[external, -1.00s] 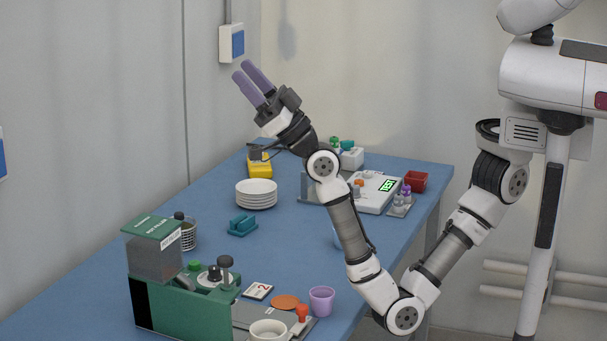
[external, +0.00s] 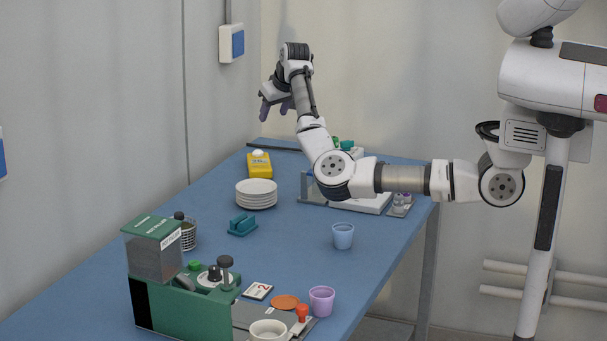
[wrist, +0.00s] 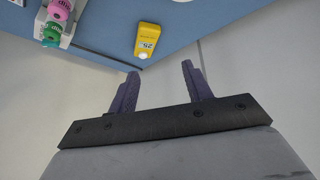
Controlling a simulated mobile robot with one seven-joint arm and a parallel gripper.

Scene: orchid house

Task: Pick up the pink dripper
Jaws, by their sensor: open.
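A pink round piece with dark lettering, which looks like the pink dripper (wrist: 60,9), is at the top left of the wrist view, partly cut off by the frame edge. It sits on a white block (wrist: 68,34) beside a teal piece (wrist: 51,31) and a green one. In the external view I cannot make out the pink piece; my arm covers much of that area. My gripper (external: 276,108) is raised above the far end of the table, fingers pointing down. Its purple fingers are open and empty in the wrist view (wrist: 160,72), well apart from the dripper.
A yellow bottle (wrist: 147,40) stands near the far table edge, also in the external view (external: 260,166). White plates (external: 257,196), a teal holder (external: 242,226), a blue cup (external: 343,237) and a green machine (external: 180,305) stand nearer. The blue table's (external: 290,250) middle is clear.

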